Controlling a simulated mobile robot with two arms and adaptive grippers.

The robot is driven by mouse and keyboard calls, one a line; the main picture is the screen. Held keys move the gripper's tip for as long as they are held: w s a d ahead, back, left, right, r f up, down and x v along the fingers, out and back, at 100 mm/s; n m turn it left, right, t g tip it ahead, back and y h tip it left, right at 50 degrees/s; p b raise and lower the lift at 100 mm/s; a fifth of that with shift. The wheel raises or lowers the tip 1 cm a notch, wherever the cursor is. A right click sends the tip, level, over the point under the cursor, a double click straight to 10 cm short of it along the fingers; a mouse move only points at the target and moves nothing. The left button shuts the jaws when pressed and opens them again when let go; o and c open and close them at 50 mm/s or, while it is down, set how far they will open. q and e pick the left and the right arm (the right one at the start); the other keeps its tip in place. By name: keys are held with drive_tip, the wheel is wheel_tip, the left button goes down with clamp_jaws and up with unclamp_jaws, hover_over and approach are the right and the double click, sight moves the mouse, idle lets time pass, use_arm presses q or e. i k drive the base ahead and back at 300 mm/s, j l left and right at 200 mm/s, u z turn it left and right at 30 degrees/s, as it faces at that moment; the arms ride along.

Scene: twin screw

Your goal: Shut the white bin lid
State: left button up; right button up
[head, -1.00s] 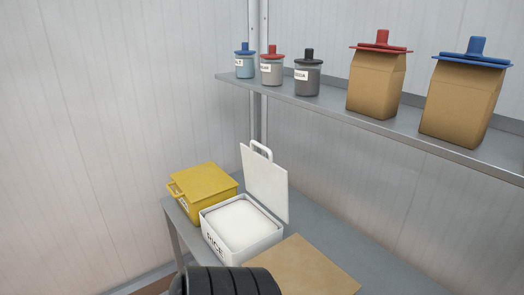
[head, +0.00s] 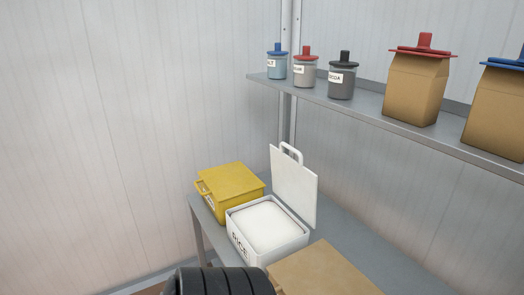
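The white bin (head: 283,252), labelled RICE, stands on the grey table with white contents filling it near the rim. Its white lid (head: 294,188) stands open, nearly upright at the bin's back right side, with a loop handle (head: 291,152) on its top edge. Neither gripper shows in the head view. A black ribbed part of my own body (head: 222,282) is at the bottom edge, in front of the bin.
A yellow bin (head: 231,187) with its lid shut stands left of the white bin. A shelf (head: 375,116) above holds several jars and brown bags.

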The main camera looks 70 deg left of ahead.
sight(294, 183)
drive_tip(key=j+u, duration=0.1)
drive_tip(key=u, duration=0.4)
drive_tip(key=j+u, duration=0.1)
drive_tip(key=u, duration=0.35)
drive_tip(key=j+u, duration=0.1)
drive_tip(key=u, duration=0.4)
drive_tip(key=j+u, duration=0.1)
drive_tip(key=u, duration=0.4)
drive_tip(key=k+j, duration=0.05)
